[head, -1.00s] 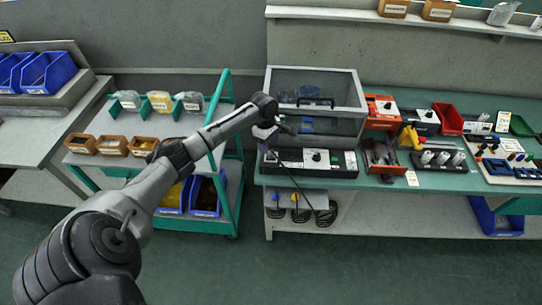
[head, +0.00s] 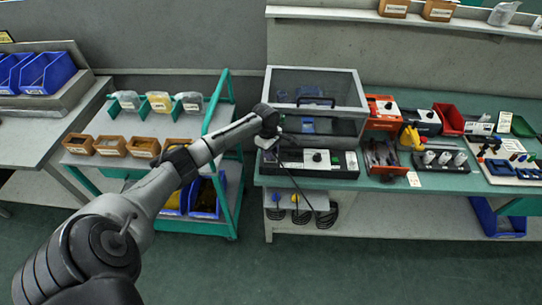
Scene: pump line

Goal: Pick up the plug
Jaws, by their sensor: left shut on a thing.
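My left gripper (head: 277,152) is at the left front of the green bench, just above the left end of a black-and-white control unit. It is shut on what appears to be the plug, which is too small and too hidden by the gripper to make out. A thin dark cable (head: 298,187) runs from the gripper down past the bench's front edge to coiled cables (head: 327,216) hanging below the bench. My right gripper is not in view.
The control unit (head: 318,162) sits in front of a clear-topped enclosure (head: 317,98). To the right are an orange-and-white device (head: 383,111), a red bin (head: 447,119) and a yellow-handled tool (head: 411,137). A green trolley (head: 232,205) stands to the left, under my arm.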

